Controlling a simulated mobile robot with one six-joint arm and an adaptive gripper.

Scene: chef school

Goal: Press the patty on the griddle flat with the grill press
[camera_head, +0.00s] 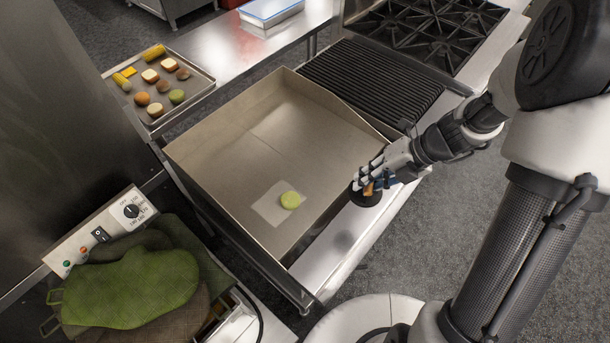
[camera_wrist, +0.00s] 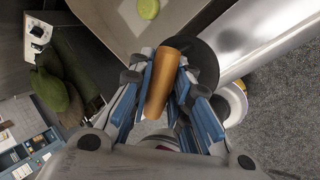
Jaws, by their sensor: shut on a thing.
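The griddle (camera_head: 300,125) is a wide, walled metal pan on the counter. A small yellow-green round patty (camera_head: 291,200) lies on a pale square sheet (camera_head: 266,207) near its front; the patty also shows in the wrist view (camera_wrist: 148,9). The grill press (camera_head: 366,197) has a dark round plate and an orange-brown handle (camera_wrist: 163,80). It is outside the griddle, over the metal ledge right of the front wall. My gripper (camera_head: 372,180) is shut on the handle, with its blue-padded fingers on both sides of it. Whether the plate touches the ledge I cannot tell.
A tray (camera_head: 205,84) with corn, bread and other food pieces stands at upper left. A ribbed grill (camera_head: 370,80) and a burner stove (camera_head: 430,35) lie behind. Green oven mitts (camera_head: 130,290) and a control box (camera_head: 100,232) are at lower left. The griddle's raised walls separate press and patty.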

